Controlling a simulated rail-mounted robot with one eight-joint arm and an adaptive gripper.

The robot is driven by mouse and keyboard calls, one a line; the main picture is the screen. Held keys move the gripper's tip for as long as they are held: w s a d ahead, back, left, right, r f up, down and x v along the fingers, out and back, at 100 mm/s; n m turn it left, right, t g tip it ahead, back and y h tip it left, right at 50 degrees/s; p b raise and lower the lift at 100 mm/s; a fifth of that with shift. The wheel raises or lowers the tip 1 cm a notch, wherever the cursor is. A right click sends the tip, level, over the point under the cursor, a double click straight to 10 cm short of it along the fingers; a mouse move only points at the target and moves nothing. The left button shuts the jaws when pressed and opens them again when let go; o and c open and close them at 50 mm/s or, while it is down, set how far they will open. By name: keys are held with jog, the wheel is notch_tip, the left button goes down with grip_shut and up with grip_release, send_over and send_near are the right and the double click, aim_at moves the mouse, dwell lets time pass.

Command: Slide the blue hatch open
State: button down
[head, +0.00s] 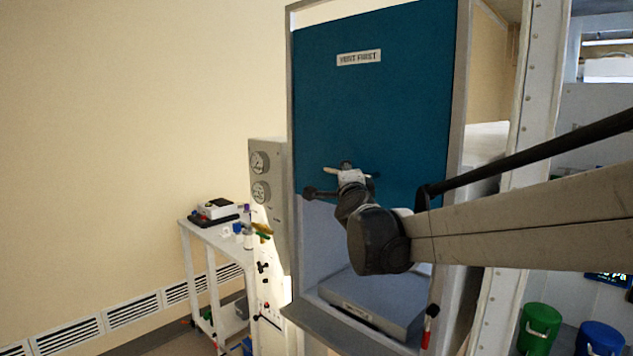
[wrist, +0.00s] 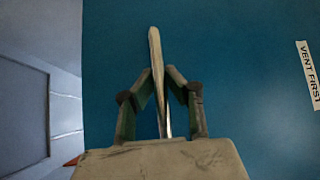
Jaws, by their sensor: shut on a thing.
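The blue hatch (head: 375,110) is a flat panel with a "VENT FIRST" label, upright in a pale frame. It covers the upper part of the front, and the opening below its lower edge is uncovered. In the wrist view the hatch (wrist: 240,100) fills most of the background. A pale bar handle (wrist: 154,50) stands out in front of the panel there. My gripper (wrist: 160,72) has its two fingers closed in on this bar from both sides. In the head view my gripper (head: 347,169) is at the hatch's lower part, and my wrist hides some of the edge.
A grey box-like base with a label (head: 370,300) lies inside the opening. A grey panel with gauges (head: 260,175) stands left of the frame. A white cart (head: 215,235) is further left. Green (head: 540,325) and blue bins stand at lower right.

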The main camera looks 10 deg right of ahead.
jog(key=shift+r, duration=0.25)
jog(key=c, duration=1.7)
grip_release()
jog(key=shift+s, duration=0.1)
jog(key=v, duration=1.1)
jog(key=shift+s+a+f, duration=0.1)
jog(key=shift+s+f, duration=0.05)
jog(key=shift+s, duration=0.25)
jog(key=shift+a, duration=0.1)
